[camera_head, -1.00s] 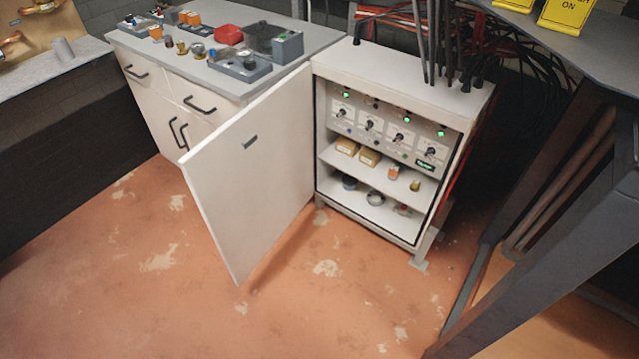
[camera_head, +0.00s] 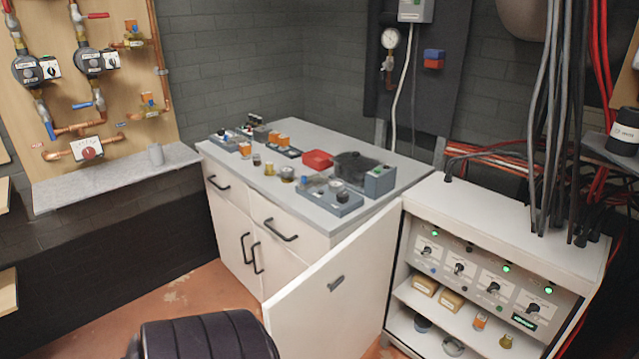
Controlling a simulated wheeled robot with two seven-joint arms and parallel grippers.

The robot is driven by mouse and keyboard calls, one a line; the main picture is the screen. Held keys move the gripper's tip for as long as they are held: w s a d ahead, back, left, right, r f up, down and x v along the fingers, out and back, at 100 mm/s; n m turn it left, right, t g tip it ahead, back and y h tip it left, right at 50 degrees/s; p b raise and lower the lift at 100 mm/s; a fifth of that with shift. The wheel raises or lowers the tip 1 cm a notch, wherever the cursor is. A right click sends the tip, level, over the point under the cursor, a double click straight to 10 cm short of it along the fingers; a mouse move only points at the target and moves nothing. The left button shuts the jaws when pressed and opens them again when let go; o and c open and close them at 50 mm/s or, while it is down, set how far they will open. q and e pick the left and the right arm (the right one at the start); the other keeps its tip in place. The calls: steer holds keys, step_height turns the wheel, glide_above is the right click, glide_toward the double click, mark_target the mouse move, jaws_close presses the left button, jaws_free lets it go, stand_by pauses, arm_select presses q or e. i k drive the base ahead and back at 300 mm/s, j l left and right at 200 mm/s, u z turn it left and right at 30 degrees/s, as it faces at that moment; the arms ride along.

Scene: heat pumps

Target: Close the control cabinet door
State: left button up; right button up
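The white control cabinet (camera_head: 500,215) stands at the right of the head view. The cabinet front shows a switch panel (camera_head: 480,268) with green lamps above shelves. A black rounded part, probably of my own arm, shows at the bottom, just left of the door; whether it touches the door cannot be told. Neither gripper is in view.
A white drawer unit (camera_head: 270,225) with a grey top stands left of the cabinet, behind the open door. Cables (camera_head: 565,130) rise from the cabinet top. A pipe board (camera_head: 90,80) and grey ledge (camera_head: 115,178) are at left. Some orange floor (camera_head: 185,292) shows at lower left.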

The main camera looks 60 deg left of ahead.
mark_target(305, 321)
steer(key=k+j, duration=0.1)
steer(key=j, duration=0.5)
steer(key=k+j, duration=0.1)
steer(key=j, duration=1.1)
steer(key=k+j, duration=0.15)
steer(key=j, duration=0.45)
steer(key=k+j, duration=0.1)
steer(key=j, duration=0.5)
